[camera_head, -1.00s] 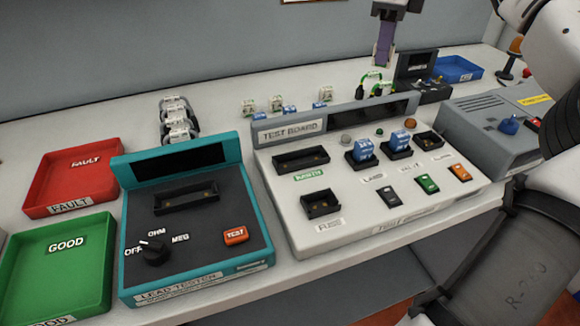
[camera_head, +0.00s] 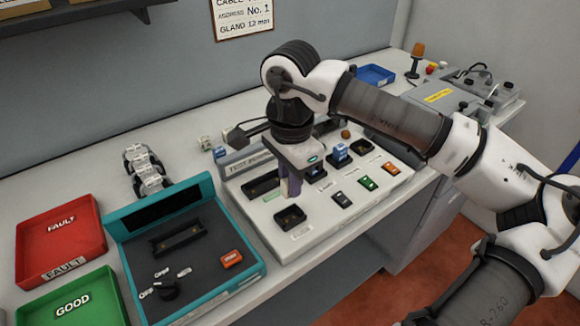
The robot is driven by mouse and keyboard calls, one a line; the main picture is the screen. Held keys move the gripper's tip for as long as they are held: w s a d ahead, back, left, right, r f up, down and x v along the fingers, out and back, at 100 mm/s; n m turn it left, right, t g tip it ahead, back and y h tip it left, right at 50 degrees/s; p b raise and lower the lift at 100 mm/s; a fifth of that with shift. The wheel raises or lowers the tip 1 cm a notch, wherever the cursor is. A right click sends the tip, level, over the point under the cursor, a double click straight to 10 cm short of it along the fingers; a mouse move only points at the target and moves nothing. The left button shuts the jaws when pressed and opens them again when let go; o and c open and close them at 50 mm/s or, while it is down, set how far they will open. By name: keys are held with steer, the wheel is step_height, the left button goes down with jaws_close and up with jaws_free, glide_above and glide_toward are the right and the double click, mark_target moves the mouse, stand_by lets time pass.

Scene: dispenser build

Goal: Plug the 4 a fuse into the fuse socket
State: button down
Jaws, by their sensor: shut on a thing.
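My gripper (camera_head: 290,194) points down over the front left part of the white test board (camera_head: 262,222). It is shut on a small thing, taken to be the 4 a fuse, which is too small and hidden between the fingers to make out. A small black socket (camera_head: 290,216), apparently the fuse socket, sits at the board's front left corner. It looks empty. The fingertips are just behind and above it in the picture; I cannot tell the exact gap. A longer black socket (camera_head: 261,184) lies behind, partly covered by my gripper.
The teal lead tester (camera_head: 215,270) stands left of the board. A red FAULT tray (camera_head: 60,240) and a green GOOD tray (camera_head: 72,305) lie further left. A grey box (camera_head: 440,105) stands behind right.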

steer(key=shift+s+f, duration=0.2)
steer(key=shift+s, duration=0.1)
steer(key=b, duration=0.2)
glide_above(290, 222)
steer(key=shift+w+f, duration=0.15)
steer(key=shift+f, duration=0.95)
steer(key=shift+w+f, duration=0.15)
steer(key=shift+f, duration=0.95)
steer(key=shift+b, duration=0.85)
steer(key=shift+s+f+b, duration=0.1)
steer(key=shift+f+b, duration=1)
steer(key=shift+b, duration=0.55)
stand_by(1.5)
steer(key=c, duration=1.3)
jaws_free()
steer(key=shift+f, duration=0.1)
steer(key=shift+o, duration=0.2)
steer(key=shift+s, duration=0.1)
steer(key=c, duration=0.3)
steer(key=shift+c, duration=0.2)
